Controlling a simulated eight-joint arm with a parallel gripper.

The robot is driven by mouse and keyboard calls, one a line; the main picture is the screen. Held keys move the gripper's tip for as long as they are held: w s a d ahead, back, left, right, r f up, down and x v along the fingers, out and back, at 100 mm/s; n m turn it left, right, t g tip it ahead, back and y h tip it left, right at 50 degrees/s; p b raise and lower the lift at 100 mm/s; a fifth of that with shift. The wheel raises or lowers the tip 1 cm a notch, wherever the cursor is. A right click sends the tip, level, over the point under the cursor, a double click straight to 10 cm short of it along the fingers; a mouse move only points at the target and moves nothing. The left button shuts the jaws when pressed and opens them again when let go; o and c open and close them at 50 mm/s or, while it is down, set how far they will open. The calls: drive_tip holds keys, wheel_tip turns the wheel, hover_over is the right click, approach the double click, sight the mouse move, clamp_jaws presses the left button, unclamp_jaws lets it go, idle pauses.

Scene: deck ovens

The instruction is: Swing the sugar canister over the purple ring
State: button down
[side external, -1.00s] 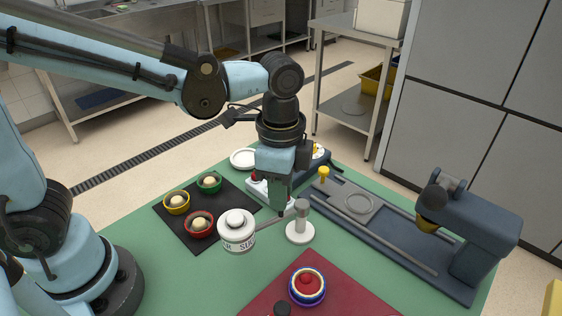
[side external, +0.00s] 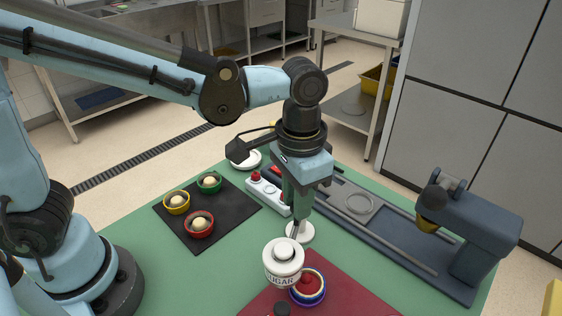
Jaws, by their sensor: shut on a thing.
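The sugar canister (side external: 283,264) is white with a knobbed lid and a "SUGAR" label. It is upright at the end of a bar from a white-based post (side external: 306,236). My gripper (side external: 297,232) is shut on the bar, between canister and post; its fingertips and most of the bar are hard to make out. The dish on the red mat has a blue-purple ring (side external: 322,294) around a red middle. The canister overlaps its upper left edge in the picture; most of the ring shows to its right. The height between them is unclear.
A black mat (side external: 232,222) at left holds yellow, green and red ringed bowls. A red mat (side external: 355,297) lies at the front. A dark railed machine (side external: 400,240) fills the right side. A white box with red buttons (side external: 268,192) stands behind my gripper.

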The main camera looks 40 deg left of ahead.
drive_tip(key=shift+w+d+n, duration=0.25)
drive_tip(key=shift+d+n, duration=0.05)
drive_tip(key=shift+n, duration=0.6)
drive_tip(key=shift+w+d+n, duration=0.2)
drive_tip(key=shift+d+n, duration=0.1)
drive_tip(key=shift+n, duration=0.6)
drive_tip(key=c, duration=0.9)
unclamp_jaws()
drive_tip(key=shift+c, duration=0.2)
wheel_tip(320, 180, up, 12)
drive_tip(key=s+a+f+t, duration=0.1)
drive_tip(key=a+f+t, duration=0.2)
drive_tip(key=a, duration=0.6)
drive_tip(key=s+a+f+t, duration=0.2)
drive_tip(key=a+f+t, duration=0.2)
drive_tip(key=a, duration=0.6)
wheel_tip(320, 180, down, 3)
drive_tip(key=shift+r, duration=0.1)
